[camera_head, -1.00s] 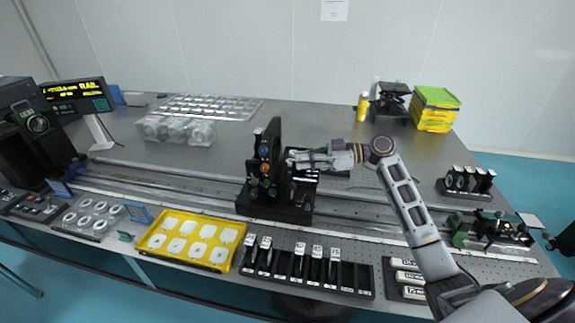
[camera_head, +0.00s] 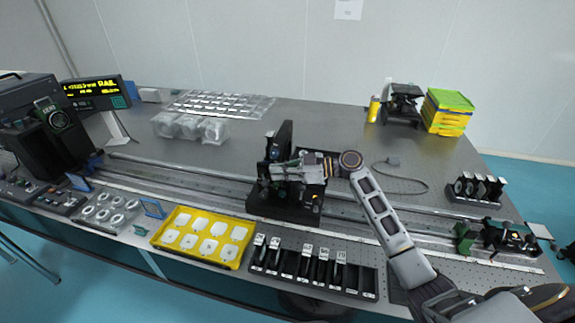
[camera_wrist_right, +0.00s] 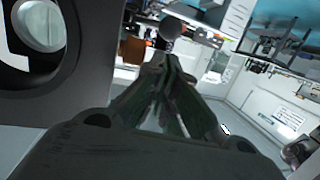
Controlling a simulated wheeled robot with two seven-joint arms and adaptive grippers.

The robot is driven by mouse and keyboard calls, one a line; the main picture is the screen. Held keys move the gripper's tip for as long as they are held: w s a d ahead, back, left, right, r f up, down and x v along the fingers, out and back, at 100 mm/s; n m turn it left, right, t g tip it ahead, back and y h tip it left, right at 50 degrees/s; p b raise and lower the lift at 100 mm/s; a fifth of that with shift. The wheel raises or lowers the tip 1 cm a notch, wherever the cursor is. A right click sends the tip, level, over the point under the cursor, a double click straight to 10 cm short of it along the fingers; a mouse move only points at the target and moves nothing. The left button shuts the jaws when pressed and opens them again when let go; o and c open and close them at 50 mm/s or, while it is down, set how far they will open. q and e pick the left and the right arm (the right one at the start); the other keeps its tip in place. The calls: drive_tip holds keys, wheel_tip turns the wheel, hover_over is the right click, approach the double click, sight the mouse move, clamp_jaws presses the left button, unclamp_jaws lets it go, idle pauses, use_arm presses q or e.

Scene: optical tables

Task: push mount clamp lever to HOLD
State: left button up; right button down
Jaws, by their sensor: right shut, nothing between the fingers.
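The black optical mount (camera_head: 284,209) stands on the rail in the middle of the table, with an upright dark plate at its back. My right gripper (camera_head: 268,172) reaches in from the right across the mount and covers part of it. In the right wrist view, my right gripper's fingers (camera_wrist_right: 168,68) are closed together and empty. A round grey knob-like end (camera_wrist_right: 170,28) shows just beyond the fingertips; I cannot tell whether they touch. A large dark ring with a pale lens (camera_wrist_right: 42,25) is close on the left. I cannot make out the clamp lever or its marking. My left gripper is out of view.
A yellow tray (camera_head: 153,239) and a black slotted rack (camera_head: 352,289) lie in front of the rail. A lens holder rack (camera_head: 474,199) and a green-and-black rail device (camera_head: 510,240) are at the right. A display (camera_head: 95,92) stands at the left.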

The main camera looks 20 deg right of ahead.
drive_tip(key=shift+w+a+f, duration=0.25)
drive_tip(key=shift+a+f, duration=0.2)
drive_tip(key=shift+f, duration=0.3)
